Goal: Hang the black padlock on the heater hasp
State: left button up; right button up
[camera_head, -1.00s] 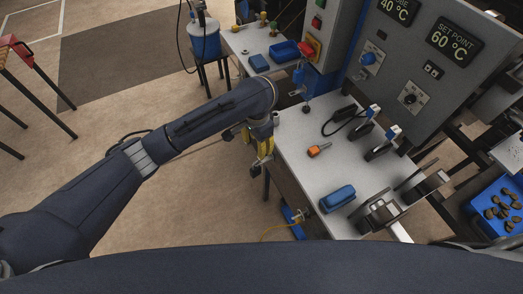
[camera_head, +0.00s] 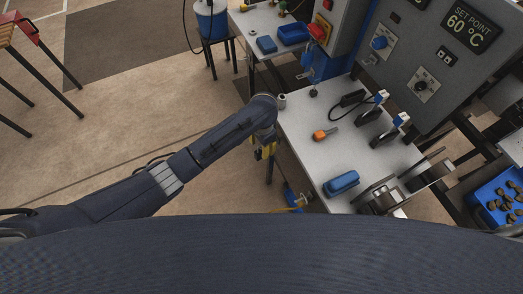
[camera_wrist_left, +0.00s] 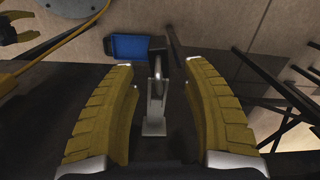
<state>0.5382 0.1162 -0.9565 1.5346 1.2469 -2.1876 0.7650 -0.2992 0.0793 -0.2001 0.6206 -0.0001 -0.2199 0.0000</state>
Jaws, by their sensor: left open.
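My left gripper (camera_head: 264,152) hangs at the left edge of the grey-white table, pointing down. In the left wrist view its two yellow fingers (camera_wrist_left: 160,75) stand wide apart. Between them is a pale metal bar or link (camera_wrist_left: 155,105), with a small dark block (camera_wrist_left: 157,44) at its far end; I cannot tell whether this is the black padlock. Neither finger visibly touches it. A grey control cabinet (camera_head: 410,60) with a "SET POINT 60 °C" display stands at the back right. I cannot pick out the heater hasp surely. My right gripper is not in view.
On the table (camera_head: 305,155) lie an orange-handled tool (camera_head: 325,134), a blue block (camera_head: 341,184) and upright black-and-blue clamps (camera_head: 381,105). A blue tray (camera_wrist_left: 130,47) lies beyond the fingers.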

aim_at(261, 151)
pick_arm(q)
jog(key=shift+f, duration=1.95)
grip_shut()
